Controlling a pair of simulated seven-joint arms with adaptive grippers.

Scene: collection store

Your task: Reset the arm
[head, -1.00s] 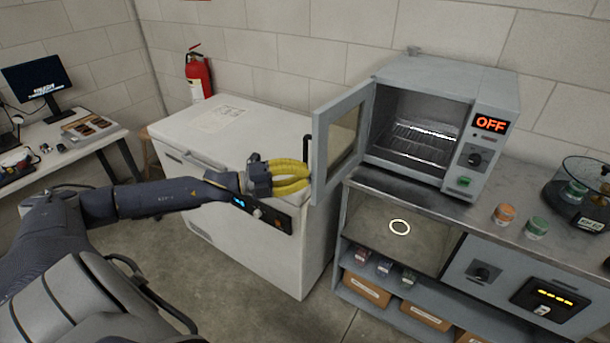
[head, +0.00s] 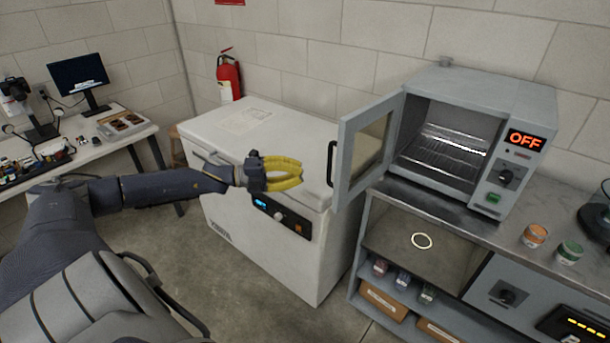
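My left gripper (head: 290,173) has yellow fingers and a dark wrist. It is in front of the white chest freezer (head: 218,137), level with its upper front, left of the oven's open door (head: 358,150). I see nothing held in it. The fingers are seen at an angle, and whether their tips meet is unclear. My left arm reaches in from the left, stretched almost level. My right gripper is not in view.
A grey oven (head: 490,90) with an OFF display stands on a metal bench (head: 455,222). An orange-lidded jar (head: 535,236) and a green-lidded jar (head: 569,253) stand right of it. A desk with a monitor (head: 78,73) is at left. Bare floor lies before the freezer.

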